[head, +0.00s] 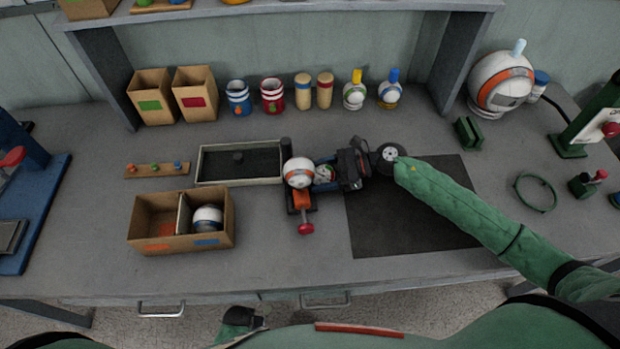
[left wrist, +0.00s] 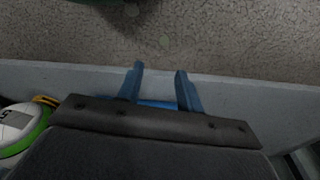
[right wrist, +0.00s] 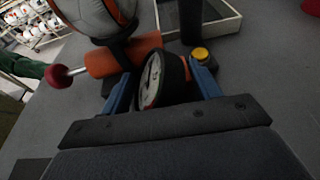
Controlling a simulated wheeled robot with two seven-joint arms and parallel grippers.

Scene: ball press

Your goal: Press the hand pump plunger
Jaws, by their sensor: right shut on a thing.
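The hand pump is an orange cylinder (head: 303,201) with a red-knobbed plunger (head: 305,229) sticking out toward the table's front. In the right wrist view the red knob (right wrist: 57,76) stands out on its rod, left of the orange cylinder (right wrist: 128,55). A white ball with an orange band (head: 299,172) sits above the pump. My right gripper (head: 326,172) is beside the ball, its blue fingers around a round black-rimmed gauge (right wrist: 158,80), apart from the plunger knob. My left gripper (left wrist: 158,85) is open and empty, low by the table's front edge.
A cardboard box (head: 148,247) with two compartments, one holding a ball, stands left of the pump. A shallow tray (head: 240,148) lies behind it. A dark mat (head: 410,225) lies under my right arm. The table in front of the pump is clear.

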